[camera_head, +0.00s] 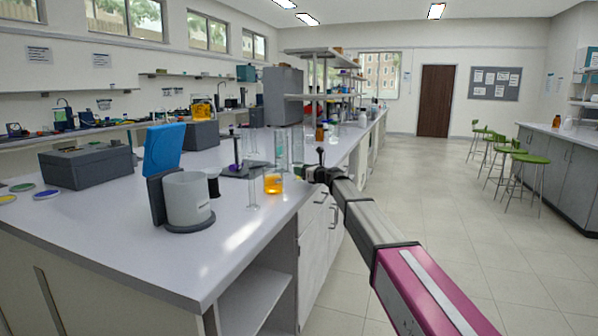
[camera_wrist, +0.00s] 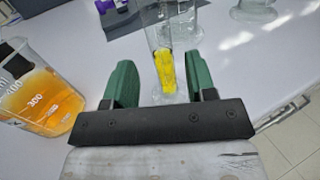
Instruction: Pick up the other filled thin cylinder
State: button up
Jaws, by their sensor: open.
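In the wrist view a thin clear cylinder (camera_wrist: 165,74) with yellow contents stands between the two green fingers of my gripper (camera_wrist: 159,62). The fingers are apart, with a gap on each side of the glass. The lower end of the cylinder is close to the dark gripper body. In the head view my gripper (camera_head: 318,175) is over the right edge of the bench, beside the glassware. The filled cylinder is hard to make out there. Another thin clear cylinder (camera_head: 252,186) stands nearer the camera and looks empty.
A beaker of orange liquid (camera_wrist: 38,92) stands close left of my gripper; it also shows in the head view (camera_head: 273,184). Taller clear cylinders (camera_head: 281,150) stand behind it. A dark mat with a purple-topped item (camera_head: 238,160) lies left. A white pot (camera_head: 188,198) stands front left.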

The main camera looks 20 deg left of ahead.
jog(key=x, duration=0.4)
jog(key=shift+w+a+r, duration=0.1)
jog(key=shift+w+a, duration=0.1)
jog(key=shift+w, duration=0.2)
grip_shut()
jog(key=shift+r, duration=0.1)
